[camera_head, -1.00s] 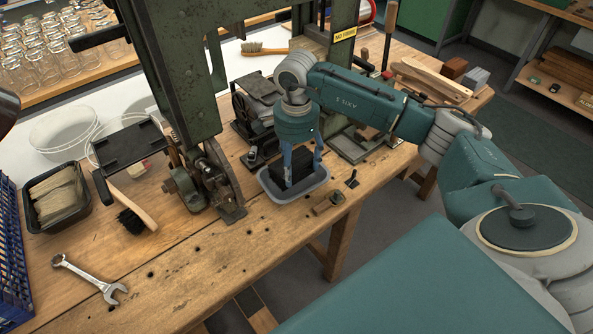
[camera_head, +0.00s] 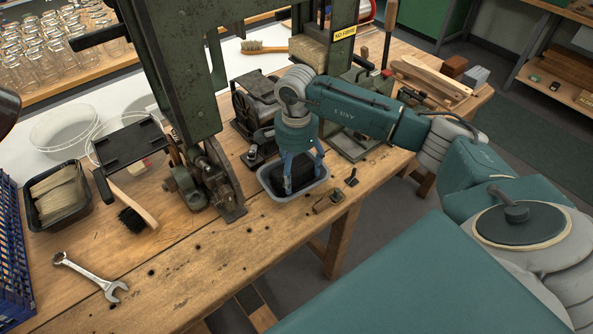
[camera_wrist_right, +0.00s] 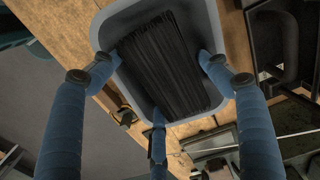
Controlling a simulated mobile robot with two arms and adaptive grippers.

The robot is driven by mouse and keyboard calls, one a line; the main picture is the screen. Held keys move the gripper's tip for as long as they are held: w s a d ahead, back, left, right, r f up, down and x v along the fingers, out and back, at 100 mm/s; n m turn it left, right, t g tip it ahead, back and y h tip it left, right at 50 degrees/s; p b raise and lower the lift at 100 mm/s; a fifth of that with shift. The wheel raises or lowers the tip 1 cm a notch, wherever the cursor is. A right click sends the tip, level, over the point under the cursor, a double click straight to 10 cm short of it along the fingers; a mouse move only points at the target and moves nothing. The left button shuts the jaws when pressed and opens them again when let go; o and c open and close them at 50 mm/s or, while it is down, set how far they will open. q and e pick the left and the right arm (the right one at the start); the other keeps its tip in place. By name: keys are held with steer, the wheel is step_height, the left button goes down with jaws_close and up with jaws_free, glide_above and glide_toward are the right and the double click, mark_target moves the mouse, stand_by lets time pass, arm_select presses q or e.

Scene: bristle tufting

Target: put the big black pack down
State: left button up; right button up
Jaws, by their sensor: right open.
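The big black pack (camera_wrist_right: 165,65) is a bundle of dark bristles lying in a grey tray (camera_head: 267,188) on the wooden bench. In the head view the pack (camera_head: 290,178) shows between my right gripper's fingers. My right gripper (camera_head: 303,180) points down into the tray with its blue fingers spread. In the right wrist view the fingers of that gripper (camera_wrist_right: 160,85) stand apart around the pack, and the tray rim (camera_wrist_right: 212,30) surrounds it. Whether a fingertip touches the pack, I cannot tell. My left gripper is not in view.
A green machine frame (camera_head: 180,70) rises left of the tray. A small wooden-handled tool (camera_head: 328,203) lies right of the tray. A black bin of pale bristles (camera_head: 58,195), a brush (camera_head: 135,215) and a wrench (camera_head: 90,277) lie at left. The bench front is mostly clear.

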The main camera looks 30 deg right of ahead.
mark_target(296, 171)
steer(key=shift+w+r, duration=0.1)
steer(key=shift+r, duration=0.35)
arm_select(q)
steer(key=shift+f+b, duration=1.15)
steer(key=shift+b, duration=0.15)
arm_select(e)
step_height(296, 171, up, 11)
steer(key=shift+r, duration=0.15)
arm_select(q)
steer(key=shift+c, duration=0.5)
